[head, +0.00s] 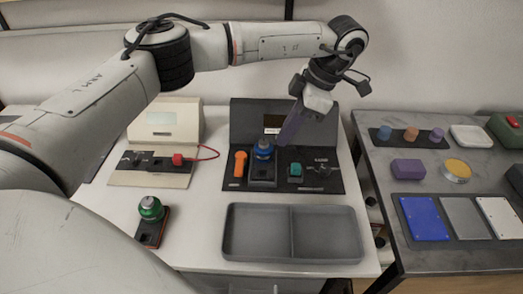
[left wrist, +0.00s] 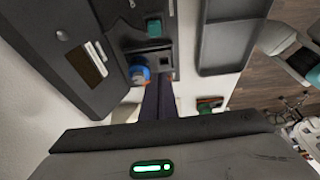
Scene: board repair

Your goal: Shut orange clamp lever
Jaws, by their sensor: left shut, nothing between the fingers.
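The orange clamp lever (head: 240,163) stands up from the left part of the dark board (head: 233,185), just left of a blue knob (head: 263,149). My left gripper (head: 284,139) is shut and empty. In the head view its fingers point down and left, to the upper right of the blue knob and right of the lever. In the left wrist view the shut fingers (left wrist: 157,103) lie beside the blue knob (left wrist: 139,73). Whether the fingers touch the knob is not clear. My right gripper does not show.
The dark board also carries a teal button (head: 296,170). A beige board (head: 120,178) with a red knob (head: 178,159) stands left. A green-topped part (head: 150,208) sits front left. An empty grey tray (head: 228,240) lies in front. A second table (head: 385,165) holds several blocks and panels.

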